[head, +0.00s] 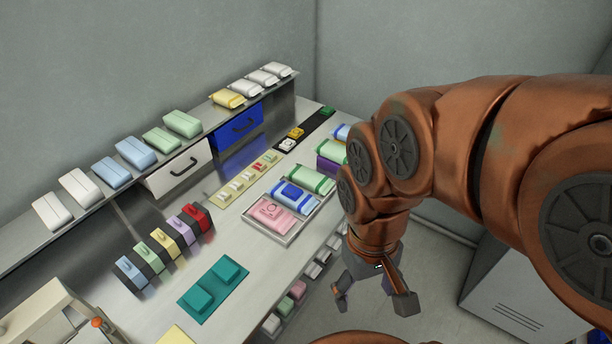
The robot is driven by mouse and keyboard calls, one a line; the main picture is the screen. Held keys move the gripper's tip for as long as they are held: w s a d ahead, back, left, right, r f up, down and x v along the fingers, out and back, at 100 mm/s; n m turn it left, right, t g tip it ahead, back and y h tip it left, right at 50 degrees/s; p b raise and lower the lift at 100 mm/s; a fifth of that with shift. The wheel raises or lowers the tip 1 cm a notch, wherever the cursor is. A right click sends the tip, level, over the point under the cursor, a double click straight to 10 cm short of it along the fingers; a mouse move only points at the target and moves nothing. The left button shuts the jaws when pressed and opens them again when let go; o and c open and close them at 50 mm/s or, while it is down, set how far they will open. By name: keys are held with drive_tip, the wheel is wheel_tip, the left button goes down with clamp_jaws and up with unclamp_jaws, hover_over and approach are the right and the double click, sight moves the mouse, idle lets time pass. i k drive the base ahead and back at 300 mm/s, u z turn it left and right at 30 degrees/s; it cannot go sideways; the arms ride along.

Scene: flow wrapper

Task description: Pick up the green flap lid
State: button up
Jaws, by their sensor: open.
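A small green lid-like piece (327,111) lies at the far end of a dark strip (313,121), beside a yellow piece (296,132) and a white piece (288,145). Another small green piece (285,305) sits low at the table's front side, between a pink piece (298,290) and a white piece (271,323). I cannot tell for certain which is the green flap lid. My gripper (373,301) is open and empty, pointing down, right of the table's front edge and apart from both green pieces.
A row of coloured blocks (166,242) and a teal pad (188,300) occupy the left. Packs line the shelf (98,202). Bare tabletop (226,244) lies between.

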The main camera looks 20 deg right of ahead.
sight(327, 110)
drive_tip(key=z, duration=1.45)
drive_tip(key=i, duration=2.1)
drive_tip(key=u, duration=2.75)
